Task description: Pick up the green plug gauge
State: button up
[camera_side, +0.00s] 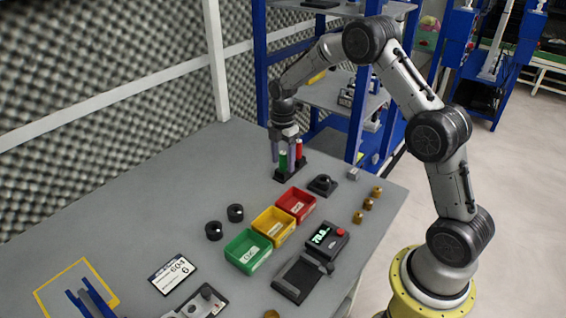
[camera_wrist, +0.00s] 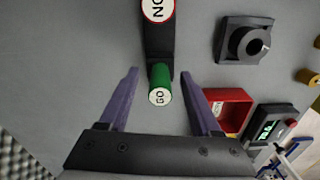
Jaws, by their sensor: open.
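The green plug gauge (camera_side: 283,162) stands upright in a dark holder (camera_side: 290,171) at the far part of the table. In the wrist view its top (camera_wrist: 160,96) reads "GO" and lies between the fingertips. The red plug gauge (camera_side: 298,149) stands beside it in the same holder; its top (camera_wrist: 158,10) shows "NO" at the picture's edge. My gripper (camera_side: 282,152) is open and points down over the holder. In the wrist view the gripper (camera_wrist: 158,75) has one finger on each side of the green gauge, with a gap on both sides.
A black fixture (camera_side: 323,185) stands close to the holder. Red (camera_side: 309,213), yellow (camera_side: 292,229) and green (camera_side: 233,250) bins line the table nearer the camera. A digital readout (camera_side: 328,240), black rings (camera_side: 235,212) and brass parts (camera_side: 368,204) lie around.

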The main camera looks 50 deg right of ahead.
aim_at(284, 154)
grip_shut()
dwell(0.3)
jog(key=shift+r, duration=0.15)
jog(key=shift+r, duration=0.2)
jog(key=r, duration=0.3)
jog(key=shift+s+r, duration=0.15)
jog(key=shift+s, duration=0.15)
jog(key=s+a+r, duration=0.3)
jog(key=s+r, duration=0.6)
jog(key=s, duration=0.4)
notch_tip(284, 154, up, 9)
jog(key=shift+a, duration=0.15)
dwell(0.5)
